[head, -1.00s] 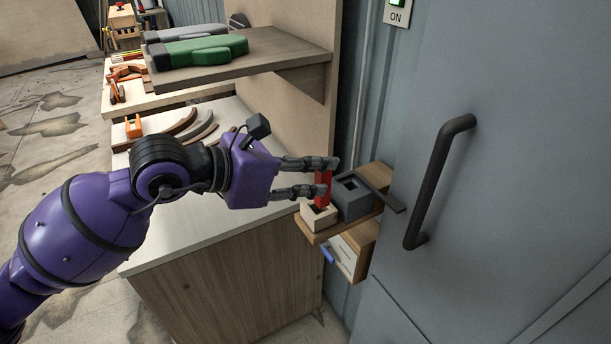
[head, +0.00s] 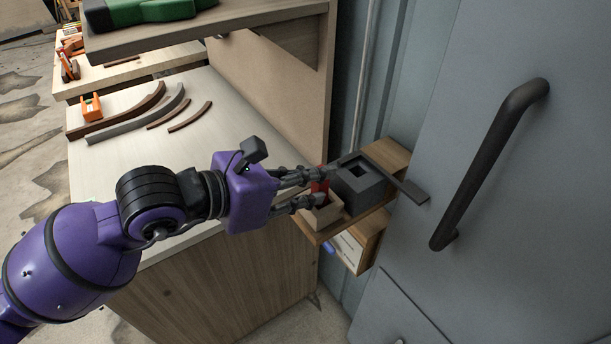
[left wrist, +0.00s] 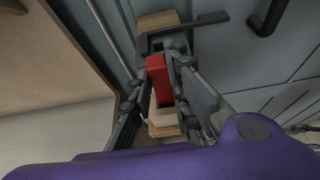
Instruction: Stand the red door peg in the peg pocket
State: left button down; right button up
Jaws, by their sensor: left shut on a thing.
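The red peg (head: 319,187) is held between the fingers of my left gripper (head: 318,188), which is shut on it. The peg also shows as a red block in the left wrist view (left wrist: 159,78). The cream open-topped box (head: 325,216) is just below the peg on a small wooden shelf. The dark grey block with a square hole (head: 372,190) stands beside it, to the right in the head view. The fingers hide part of the peg, and I cannot tell whether its lower end is inside the cream box. My right gripper is not in view.
The wooden shelf (head: 334,231) is fixed next to a grey door with a dark handle (head: 490,160). A dark flat bar (head: 411,190) sticks out near the grey block. A workbench (head: 215,115) with curved strips lies left, under an upper shelf (head: 200,32).

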pick_arm(q)
jog(key=shift+s+r, duration=0.15)
jog(key=shift+s+d, duration=0.1)
jog(key=c, duration=2.1)
grip_release()
jog(key=shift+f, duration=0.25)
jog(key=o, duration=0.5)
jog(key=shift+c, duration=0.2)
jog(key=shift+r, duration=0.1)
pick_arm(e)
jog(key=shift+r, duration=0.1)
